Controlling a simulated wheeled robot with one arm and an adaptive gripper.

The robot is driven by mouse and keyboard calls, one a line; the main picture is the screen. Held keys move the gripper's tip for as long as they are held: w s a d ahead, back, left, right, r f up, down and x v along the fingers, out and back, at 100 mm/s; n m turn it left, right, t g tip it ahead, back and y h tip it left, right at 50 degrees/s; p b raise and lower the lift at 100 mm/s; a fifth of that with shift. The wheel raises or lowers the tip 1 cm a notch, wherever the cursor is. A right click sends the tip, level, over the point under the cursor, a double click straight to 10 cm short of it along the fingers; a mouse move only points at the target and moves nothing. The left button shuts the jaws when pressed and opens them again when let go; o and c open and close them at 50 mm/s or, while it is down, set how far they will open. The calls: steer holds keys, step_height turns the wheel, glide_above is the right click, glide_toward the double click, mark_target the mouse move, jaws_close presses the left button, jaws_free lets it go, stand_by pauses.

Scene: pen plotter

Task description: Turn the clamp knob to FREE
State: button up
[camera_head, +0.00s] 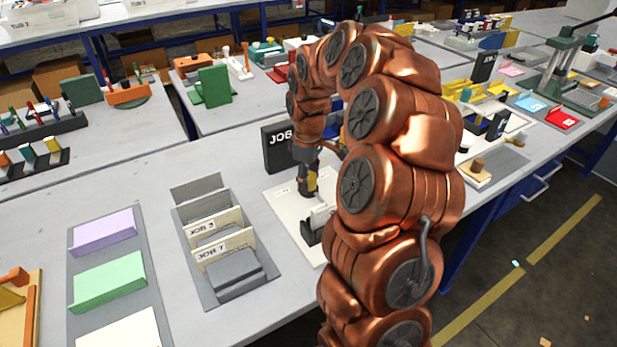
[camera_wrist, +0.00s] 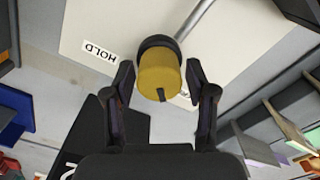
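The clamp knob (camera_wrist: 158,78) is yellow with a dark collar and stands on a pale plate (camera_wrist: 105,25) in the wrist view. A small black mark shows on the knob's near edge, towards the bottom of the picture. A HOLD label (camera_wrist: 99,51) lies left of the knob, upside down. Another label (camera_wrist: 184,101) at the right is mostly hidden, so I cannot read it. My gripper (camera_wrist: 160,72) is open, with one finger on each side of the knob and small gaps visible.
A black JOB sign (camera_head: 278,148) stands just behind the plate. A grey rack with JOB cards (camera_head: 222,245) and a board with coloured trays (camera_head: 105,275) stand to the left.

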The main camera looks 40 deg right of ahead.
mark_target(309, 175)
steer(key=shift+o, duration=0.6)
steer(key=shift+r, duration=0.15)
steer(key=shift+w+r, duration=0.1)
steer(key=shift+r, duration=0.2)
step_height(309, 175, up, 11)
stand_by(0.5)
